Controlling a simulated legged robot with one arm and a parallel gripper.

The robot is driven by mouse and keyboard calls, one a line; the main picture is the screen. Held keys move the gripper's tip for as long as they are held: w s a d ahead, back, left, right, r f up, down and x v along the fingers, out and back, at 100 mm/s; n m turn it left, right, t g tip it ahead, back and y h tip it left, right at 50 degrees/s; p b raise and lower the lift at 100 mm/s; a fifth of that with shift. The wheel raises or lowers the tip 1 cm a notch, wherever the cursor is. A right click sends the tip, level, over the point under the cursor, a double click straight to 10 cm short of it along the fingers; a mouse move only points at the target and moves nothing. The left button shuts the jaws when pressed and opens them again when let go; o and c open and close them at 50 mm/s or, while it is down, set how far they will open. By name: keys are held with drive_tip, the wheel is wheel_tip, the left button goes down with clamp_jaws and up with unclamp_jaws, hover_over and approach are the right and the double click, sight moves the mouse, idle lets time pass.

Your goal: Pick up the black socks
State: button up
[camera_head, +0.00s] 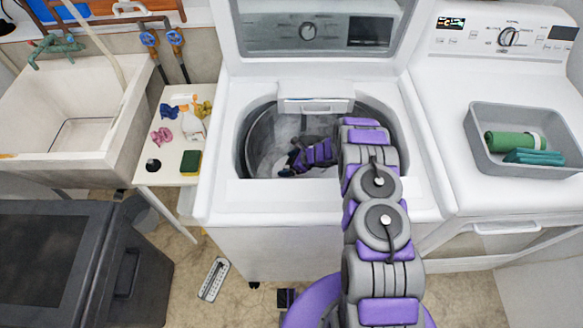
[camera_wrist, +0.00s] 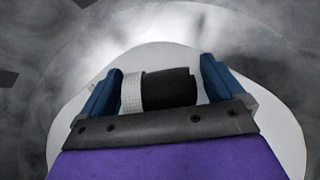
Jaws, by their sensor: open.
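The black socks (camera_wrist: 170,88) are a rolled black bundle with a pale grey band at the left end, seen in the wrist view. They lie inside the washer drum. My gripper (camera_wrist: 160,75) is open, with one blue finger on each side of the socks. Small gaps show between the fingers and the bundle, and the palm edge hides its near side. In the head view my arm reaches into the open top-load washer (camera_head: 215,200), and my gripper (camera_head: 288,168) is low in the drum. I cannot make out the socks clearly there.
The drum wall (camera_head: 255,140) surrounds my gripper, and the raised lid (camera_head: 315,30) stands behind. A grey bin (camera_head: 480,150) with green items sits on the dryer at right. A small table (camera_head: 180,95) with bottles and a sponge and a sink (camera_head: 70,90) are at left.

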drive_tip(key=shift+a+f, duration=0.15)
drive_tip(key=shift+a, duration=0.15)
drive_tip(key=shift+d, duration=0.35)
drive_tip(key=shift+c, duration=0.5)
drive_tip(key=shift+d, duration=0.2)
drive_tip(key=c, duration=0.3)
drive_tip(key=shift+a, duration=0.4)
drive_tip(key=c, duration=0.7)
drive_tip(key=shift+d, duration=0.2)
